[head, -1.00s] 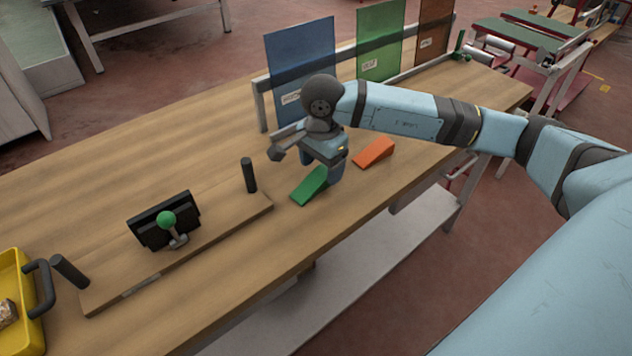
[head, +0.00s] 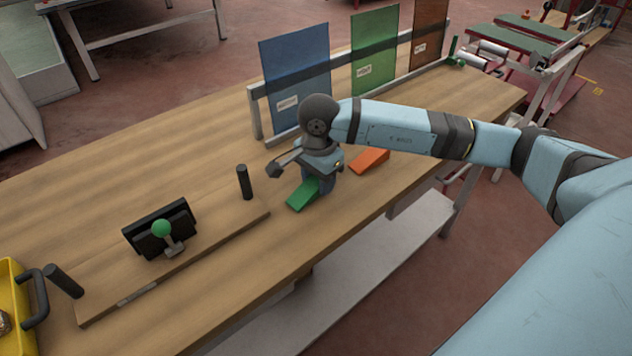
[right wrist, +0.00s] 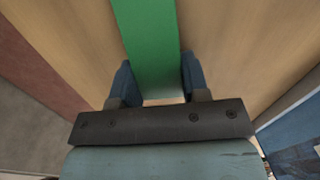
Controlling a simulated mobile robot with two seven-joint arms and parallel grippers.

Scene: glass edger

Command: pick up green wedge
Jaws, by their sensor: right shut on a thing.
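The green wedge (head: 303,195) lies on the wooden workbench, its near end showing in the head view and its far end hidden under my right gripper. My right gripper (head: 318,183) reaches down over it from above. In the right wrist view the green wedge (right wrist: 150,45) runs between the two blue fingers of my right gripper (right wrist: 157,80), which are shut on its sides. Whether the wedge is clear of the bench cannot be told. My left gripper is not in view.
An orange wedge (head: 370,161) lies just right of my right gripper. A wooden board (head: 205,235) with black handles and a green-knobbed clamp (head: 162,230) is at left. A yellow bin (head: 14,300) stands far left. Blue (head: 297,70), green and brown panels stand behind.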

